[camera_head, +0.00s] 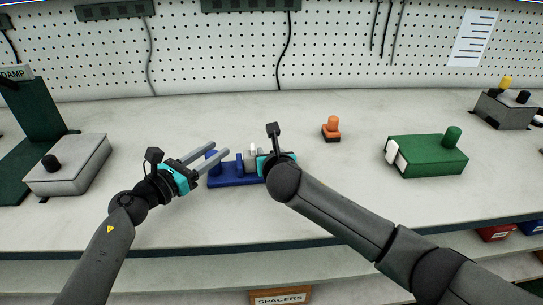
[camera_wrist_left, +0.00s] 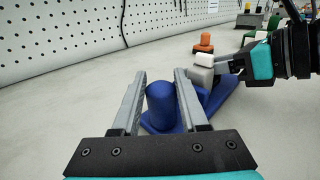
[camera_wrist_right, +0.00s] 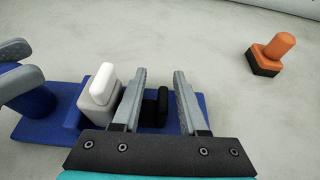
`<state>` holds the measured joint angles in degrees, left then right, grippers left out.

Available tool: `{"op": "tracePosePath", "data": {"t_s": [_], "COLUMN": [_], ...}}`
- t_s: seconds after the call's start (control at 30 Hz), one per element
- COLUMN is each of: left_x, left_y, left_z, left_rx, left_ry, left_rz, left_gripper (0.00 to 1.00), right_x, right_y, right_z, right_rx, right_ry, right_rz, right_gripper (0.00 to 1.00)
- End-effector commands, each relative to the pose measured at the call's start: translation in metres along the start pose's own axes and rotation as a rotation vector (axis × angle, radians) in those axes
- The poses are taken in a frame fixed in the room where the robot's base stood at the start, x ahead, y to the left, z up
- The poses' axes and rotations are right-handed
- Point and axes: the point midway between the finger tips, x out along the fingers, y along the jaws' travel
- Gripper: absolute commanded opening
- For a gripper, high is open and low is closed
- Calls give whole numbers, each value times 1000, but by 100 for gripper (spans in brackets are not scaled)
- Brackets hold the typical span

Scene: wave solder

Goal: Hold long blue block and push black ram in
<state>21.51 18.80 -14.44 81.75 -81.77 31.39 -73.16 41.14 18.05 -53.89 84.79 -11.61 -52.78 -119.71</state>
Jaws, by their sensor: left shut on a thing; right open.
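The long blue block (camera_head: 228,181) lies flat on the bench, with a rounded blue post at its left end. In the left wrist view the post (camera_wrist_left: 160,105) stands between the fingers of my left gripper (camera_head: 217,151), which is shut on it. A grey block with a white upright tab (camera_wrist_right: 101,86) sits on the blue base. The black ram (camera_wrist_right: 154,106) is right of it, low between the fingers of my right gripper (camera_wrist_right: 160,73). That gripper is open over the block's right end. My right arm hides the ram in the head view.
An orange knobbed piece with a black base (camera_head: 331,130) stands behind to the right. A green box (camera_head: 428,158) is farther right, a grey box (camera_head: 68,168) far left, and another grey box (camera_head: 503,112) at back right. The bench front is mostly clear.

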Motion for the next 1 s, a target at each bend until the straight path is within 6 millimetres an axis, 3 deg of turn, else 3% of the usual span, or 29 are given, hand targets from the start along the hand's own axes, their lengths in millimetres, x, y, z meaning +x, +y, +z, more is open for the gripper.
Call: {"op": "tracePosePath", "data": {"t_s": [0.17, 0.8, 1.0], "left_x": [0, 0, 0], "left_y": [-2, -2, -2], "left_z": [-3, -4, -4], "left_rx": [-4, -5, -5], "left_ry": [5, 6, 6], "left_rz": [-5, -5, -5], "left_gripper": [0, 0, 0], "right_x": [-12, -95, -113], "right_y": [0, 1, 1], "right_z": [0, -1, -1], "right_rx": [0, 0, -1], "right_ry": [-1, 0, 0], "right_rz": [2, 3, 3], "right_gripper": [42, 42, 42]}}
